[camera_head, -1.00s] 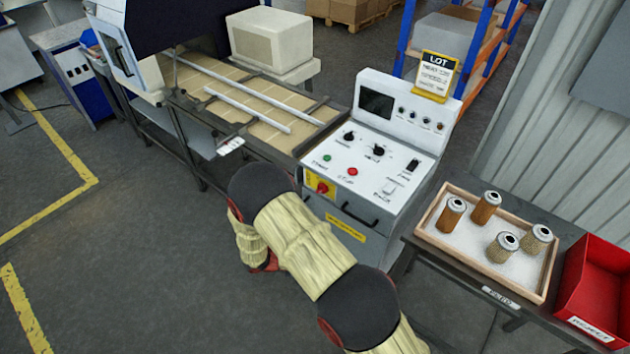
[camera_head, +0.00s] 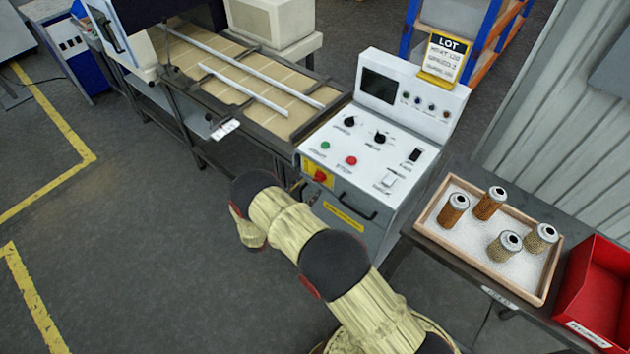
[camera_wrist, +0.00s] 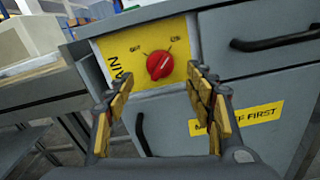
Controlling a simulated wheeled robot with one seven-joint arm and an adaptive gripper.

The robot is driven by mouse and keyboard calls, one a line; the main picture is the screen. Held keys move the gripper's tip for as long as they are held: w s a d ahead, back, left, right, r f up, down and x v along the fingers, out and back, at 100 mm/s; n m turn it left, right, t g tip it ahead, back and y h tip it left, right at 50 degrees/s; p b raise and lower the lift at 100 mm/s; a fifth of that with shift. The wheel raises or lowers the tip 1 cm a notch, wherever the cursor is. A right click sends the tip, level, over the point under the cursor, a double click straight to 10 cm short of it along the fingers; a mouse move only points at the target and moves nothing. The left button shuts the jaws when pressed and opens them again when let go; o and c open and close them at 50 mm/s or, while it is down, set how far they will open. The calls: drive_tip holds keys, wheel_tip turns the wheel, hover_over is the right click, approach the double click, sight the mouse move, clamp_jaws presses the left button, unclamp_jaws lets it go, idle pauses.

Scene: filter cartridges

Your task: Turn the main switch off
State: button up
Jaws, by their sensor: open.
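The main switch (camera_wrist: 160,66) is a red rotary knob on a yellow plate (camera_wrist: 124,52) marked "MAIN", on the front of the grey control cabinet. In the wrist view its grip ridge looks tilted, lower left to upper right; the small position labels are too blurred to read. In the head view the red knob (camera_head: 320,175) shows just above my arm. My gripper (camera_wrist: 158,85) is open and empty, its yellow-padded fingers pointing toward the knob, one on each side in the picture and apart from it.
The console top (camera_head: 365,150) carries a green button (camera_head: 325,145), a red button (camera_head: 351,160) and several knobs. A conveyor table (camera_head: 240,85) stands left. A cartridge tray (camera_head: 470,245) and red bin (camera_head: 597,290) are at right.

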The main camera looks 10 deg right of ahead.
sight(316, 181)
drive_tip(key=x, duration=0.5)
drive_tip(key=c, duration=0.3)
drive_tip(key=c, duration=0.8)
drive_tip(key=shift+c, duration=0.3)
